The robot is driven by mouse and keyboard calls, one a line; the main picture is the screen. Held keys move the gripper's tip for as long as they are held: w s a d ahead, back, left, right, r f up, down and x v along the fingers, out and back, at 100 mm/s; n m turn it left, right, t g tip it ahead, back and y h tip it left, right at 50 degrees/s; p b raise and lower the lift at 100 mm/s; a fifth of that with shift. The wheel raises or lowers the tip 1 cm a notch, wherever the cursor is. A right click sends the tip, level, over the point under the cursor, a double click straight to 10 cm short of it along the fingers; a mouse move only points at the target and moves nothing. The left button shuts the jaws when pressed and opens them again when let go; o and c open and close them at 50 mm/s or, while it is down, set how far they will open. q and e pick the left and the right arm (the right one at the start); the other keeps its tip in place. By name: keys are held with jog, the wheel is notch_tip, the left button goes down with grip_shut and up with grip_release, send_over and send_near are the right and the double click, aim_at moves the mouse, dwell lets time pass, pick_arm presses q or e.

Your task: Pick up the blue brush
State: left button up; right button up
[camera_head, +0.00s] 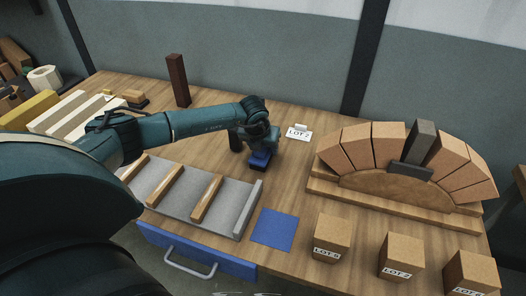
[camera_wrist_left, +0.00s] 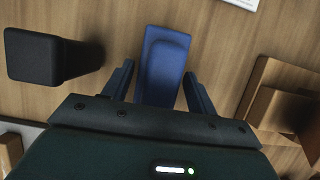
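The blue brush (camera_head: 260,160) is on the wooden table near its middle, directly below my left gripper (camera_head: 264,147), which hides part of it. In the left wrist view the brush (camera_wrist_left: 164,62) lies lengthwise between the two fingers of my left gripper (camera_wrist_left: 159,72). The fingers are spread on either side of the brush, with a visible gap at the left finger. The near end of the brush is hidden by the gripper body. My right gripper is in neither view.
A dark upright block (camera_wrist_left: 32,57) stands close left of the left gripper. A "LOT 2" card (camera_head: 299,133) is behind. A brick arch (camera_head: 400,165) stands right. A grey tray with wooden bars (camera_head: 178,208) and a blue mat (camera_head: 274,229) are in front.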

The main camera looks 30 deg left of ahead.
pick_arm(q)
jog(key=c, duration=0.8)
jog(key=shift+o, duration=0.2)
jog(key=shift+r, duration=0.15)
notch_tip(320, 180, up, 10)
jog(key=shift+f+b, duration=0.1)
jog(key=shift+b, duration=0.5)
jog(key=o, duration=0.4)
jog(key=shift+c, duration=1)
